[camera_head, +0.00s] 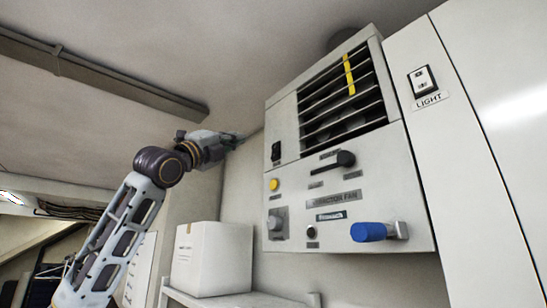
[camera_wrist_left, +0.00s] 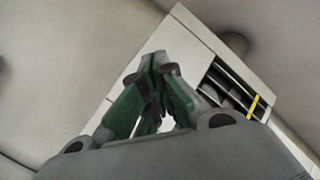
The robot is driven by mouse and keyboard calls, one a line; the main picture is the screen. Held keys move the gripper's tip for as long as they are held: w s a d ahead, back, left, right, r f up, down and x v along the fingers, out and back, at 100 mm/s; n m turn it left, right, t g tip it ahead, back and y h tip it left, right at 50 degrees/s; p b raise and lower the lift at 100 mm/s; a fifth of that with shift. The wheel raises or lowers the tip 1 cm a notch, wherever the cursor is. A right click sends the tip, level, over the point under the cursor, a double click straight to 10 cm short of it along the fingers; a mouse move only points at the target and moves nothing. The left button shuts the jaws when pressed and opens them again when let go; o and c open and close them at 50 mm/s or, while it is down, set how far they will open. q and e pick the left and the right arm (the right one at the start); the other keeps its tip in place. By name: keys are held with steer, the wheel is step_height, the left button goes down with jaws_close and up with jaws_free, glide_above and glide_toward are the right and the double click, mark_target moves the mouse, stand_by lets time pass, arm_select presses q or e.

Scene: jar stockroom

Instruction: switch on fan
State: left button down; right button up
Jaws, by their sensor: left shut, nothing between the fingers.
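The fan unit (camera_head: 290,215) is a pale wall box with dark louvres (camera_head: 345,95) and a yellow strip on them. A black rocker switch (camera_head: 276,151) is on its left edge. Its front carries a yellow button (camera_head: 273,184), a black lever (camera_head: 346,159), a small black knob (camera_head: 311,232) and a blue handle (camera_head: 368,232). My left gripper (camera_head: 238,137) is shut and empty, left of the unit near the rocker's height; contact cannot be told. In the left wrist view its green-padded fingers (camera_wrist_left: 158,58) overlap the box (camera_wrist_left: 190,45). My right gripper is out of view.
A white carton (camera_head: 212,258) stands on a shelf (camera_head: 240,299) below my left arm. A separate switch labelled LIGHT (camera_head: 422,81) is on the panel to the right. A beam (camera_head: 100,75) crosses the ceiling. The space before the unit looks clear.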

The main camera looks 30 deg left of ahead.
arm_select(q)
glide_toward(272, 149)
steer(key=shift+w+a+r, duration=0.2)
steer(key=shift+w+r, duration=1.4)
steer(key=shift+r, duration=0.25)
steer(key=shift+w+d+f, duration=0.1)
steer(key=shift+w+d, duration=0.2)
steer(key=shift+w, duration=0.45)
stand_by(1.9)
steer(key=shift+s, duration=0.2)
steer(key=shift+s+a, duration=0.35)
steer(key=shift+s, duration=0.3)
steer(key=shift+s, duration=0.1)
steer(key=s, duration=0.1)
steer(key=s+a, duration=0.1)
steer(key=s, duration=0.1)
steer(key=s+r, duration=0.1)
steer(key=shift+s+a, duration=0.2)
steer(key=shift+a, duration=0.2)
stand_by(0.5)
stand_by(0.5)
